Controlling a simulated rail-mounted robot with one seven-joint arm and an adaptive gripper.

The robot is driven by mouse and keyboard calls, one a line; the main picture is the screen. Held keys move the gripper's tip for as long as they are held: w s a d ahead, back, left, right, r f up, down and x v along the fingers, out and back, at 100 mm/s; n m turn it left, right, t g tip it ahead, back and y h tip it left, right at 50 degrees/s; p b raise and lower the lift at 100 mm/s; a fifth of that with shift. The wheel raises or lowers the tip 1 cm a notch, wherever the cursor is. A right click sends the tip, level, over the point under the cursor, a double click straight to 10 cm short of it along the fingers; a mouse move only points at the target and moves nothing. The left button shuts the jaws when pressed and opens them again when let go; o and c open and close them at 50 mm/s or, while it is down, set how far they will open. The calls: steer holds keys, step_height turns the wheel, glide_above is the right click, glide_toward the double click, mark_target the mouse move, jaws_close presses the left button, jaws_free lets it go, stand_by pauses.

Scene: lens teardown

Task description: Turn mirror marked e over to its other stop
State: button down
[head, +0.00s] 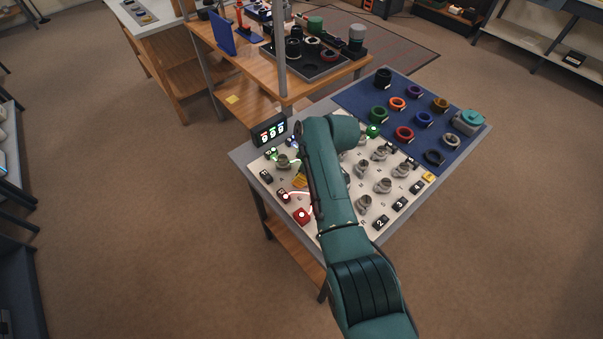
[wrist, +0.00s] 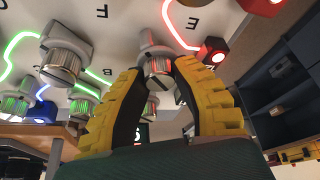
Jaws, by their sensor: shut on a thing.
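In the wrist view, the mirror beside the letter E (wrist: 156,62) is a grey and silver turning piece on the white panel (wrist: 125,28). My gripper (wrist: 159,72) has yellow fingers with black pads, one on each side of this mirror, shut on it. A red light line runs on the panel to the mirror's right, near a lit red block (wrist: 212,50). Which stop the mirror rests at cannot be told. In the head view my arm hides the gripper and this mirror.
Another mirror (wrist: 65,55) stands left of my gripper, with green light lines around it. In the head view, several grey mirrors such as this one (head: 383,185) stand right of my arm. A blue mat (head: 378,97) with coloured rings lies behind, and a display box (head: 270,131) stands at the panel's left corner.

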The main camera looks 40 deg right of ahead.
steer(key=m+p, duration=0.1)
steer(key=p, duration=0.1)
steer(key=m+h+p, duration=0.1)
steer(key=m+p, duration=0.1)
steer(key=shift+s+a+r+m+p, duration=0.1)
steer(key=shift+a+m+p, duration=0.05)
steer(key=shift+m+p, duration=0.2)
steer(key=m+h+p, duration=0.1)
steer(key=m, duration=0.1)
steer(key=m+h+p, duration=0.1)
steer(key=m, duration=0.1)
steer(key=shift+f+m, duration=0.2)
steer(key=shift+m, duration=0.05)
steer(key=m+h, duration=0.1)
steer(key=m, duration=0.1)
steer(key=m+g, duration=0.1)
steer(key=m, duration=0.1)
steer(key=shift+f+h, duration=0.2)
steer(key=shift+h, duration=0.2)
steer(key=m+b, duration=0.2)
steer(key=m, duration=0.1)
steer(key=shift+g+h, duration=0.3)
steer(key=shift+g, duration=0.1)
steer(key=shift+m+b, duration=0.45)
steer(key=shift+m, duration=0.55)
steer(key=shift+g, duration=0.3)
steer(key=c, duration=0.8)
jaws_free()
steer(key=shift+r, duration=0.25)
